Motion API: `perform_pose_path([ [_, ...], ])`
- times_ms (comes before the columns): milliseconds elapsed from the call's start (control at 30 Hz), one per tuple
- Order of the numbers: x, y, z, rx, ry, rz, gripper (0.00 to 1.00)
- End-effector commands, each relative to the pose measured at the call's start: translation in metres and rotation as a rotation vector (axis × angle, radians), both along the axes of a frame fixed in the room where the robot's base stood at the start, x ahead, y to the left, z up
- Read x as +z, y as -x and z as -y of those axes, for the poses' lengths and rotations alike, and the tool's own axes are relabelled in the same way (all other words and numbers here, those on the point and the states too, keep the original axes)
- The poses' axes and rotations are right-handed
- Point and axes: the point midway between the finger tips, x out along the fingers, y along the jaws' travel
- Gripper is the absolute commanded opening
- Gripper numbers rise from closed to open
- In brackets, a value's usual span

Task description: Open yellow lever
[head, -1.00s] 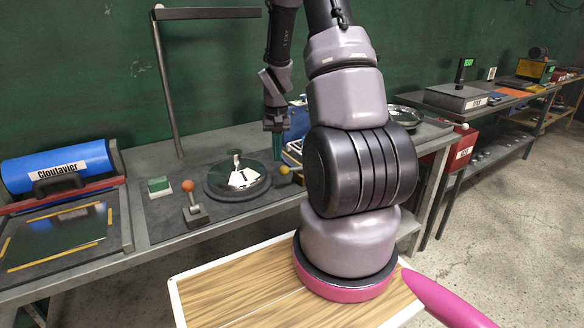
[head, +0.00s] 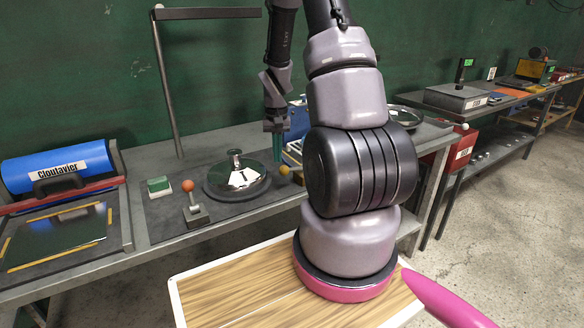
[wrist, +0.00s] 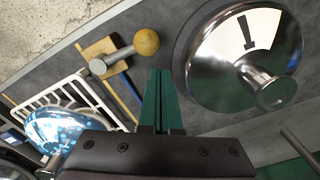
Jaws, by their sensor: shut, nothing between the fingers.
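The yellow lever shows in the head view as a yellow ball knob (head: 284,170) just right of the round polishing dish. In the wrist view its yellow ball (wrist: 147,41) tops a grey metal rod on a light wooden-coloured base (wrist: 98,52). My gripper (head: 278,158) points down above the bench, just behind the yellow knob. In the wrist view my gripper's green fingers (wrist: 160,75) are together and empty, their tips close to the ball. I cannot tell whether they touch it.
The shiny dish (head: 238,181) with a central knob stands left of the lever. A red-knobbed lever (head: 190,188) and green button box (head: 159,186) are further left. A white rack (wrist: 62,92) with a blue speckled shiny object (wrist: 60,133) lies beyond the lever.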

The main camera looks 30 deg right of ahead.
Motion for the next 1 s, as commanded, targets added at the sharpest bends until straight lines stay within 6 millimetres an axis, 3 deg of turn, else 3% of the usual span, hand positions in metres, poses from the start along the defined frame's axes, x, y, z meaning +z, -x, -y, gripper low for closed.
perform_pose_path([
  [1000,-0.033,0.002,0.000,-0.001,0.000,0.000,0.00],
])
